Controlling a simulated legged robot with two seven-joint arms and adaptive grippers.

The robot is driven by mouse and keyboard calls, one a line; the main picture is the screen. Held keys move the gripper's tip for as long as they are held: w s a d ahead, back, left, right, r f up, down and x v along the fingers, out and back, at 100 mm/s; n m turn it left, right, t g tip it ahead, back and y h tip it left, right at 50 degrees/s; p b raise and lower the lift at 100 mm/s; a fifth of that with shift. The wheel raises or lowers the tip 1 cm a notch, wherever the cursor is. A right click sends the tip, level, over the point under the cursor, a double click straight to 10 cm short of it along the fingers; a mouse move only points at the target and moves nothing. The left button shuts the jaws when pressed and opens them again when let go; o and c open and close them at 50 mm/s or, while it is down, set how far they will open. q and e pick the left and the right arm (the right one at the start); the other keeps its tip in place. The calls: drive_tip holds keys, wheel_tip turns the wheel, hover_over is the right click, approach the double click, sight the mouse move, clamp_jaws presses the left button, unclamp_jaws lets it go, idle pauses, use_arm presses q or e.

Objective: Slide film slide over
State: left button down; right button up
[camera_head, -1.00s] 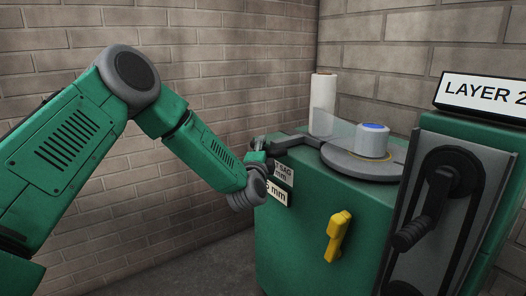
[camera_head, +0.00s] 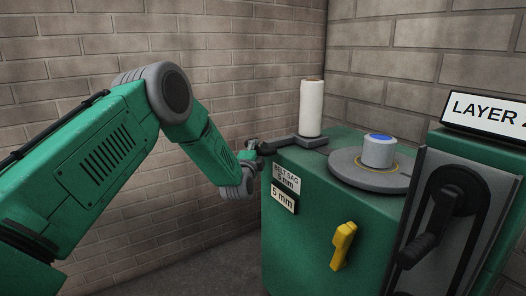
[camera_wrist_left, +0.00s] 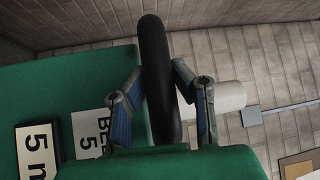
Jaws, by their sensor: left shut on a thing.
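The film slide (camera_head: 300,142) is a dark grey arm on top of the green machine. It carries an upright white film roll (camera_head: 311,107), and its dark handle (camera_head: 268,148) sticks out to the left. My left gripper (camera_head: 252,156) is at this handle, left of the machine. In the left wrist view the handle is a thick black bar (camera_wrist_left: 157,60) between the two fingers of my left gripper (camera_wrist_left: 158,85), which is shut on it. The white roll (camera_wrist_left: 230,96) shows behind the right finger. My right gripper is not in view.
Right of the roll is a round grey turntable (camera_head: 345,171) with a pale blue-topped cylinder (camera_head: 379,153). A yellow handle (camera_head: 343,245), a black crank (camera_head: 425,245) and a LAYER sign (camera_head: 487,108) are on the machine. Brick walls (camera_head: 240,75) stand behind.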

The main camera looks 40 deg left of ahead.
use_arm(q)
drive_tip(key=shift+s+a+f, duration=0.1)
drive_tip(key=shift+s+a, duration=0.05)
drive_tip(key=shift+a, duration=0.35)
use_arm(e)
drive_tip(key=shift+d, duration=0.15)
use_arm(q)
drive_tip(key=c, duration=1.6)
unclamp_jaws()
drive_tip(key=shift+o, duration=1.4)
drive_tip(key=shift+a+f, duration=0.1)
drive_tip(key=shift+a, duration=0.15)
drive_tip(key=shift+a+f, duration=0.15)
drive_tip(key=shift+a, duration=0.15)
drive_tip(key=shift+d, duration=0.3)
drive_tip(key=v, duration=1.1)
drive_tip(key=shift+s, duration=0.3)
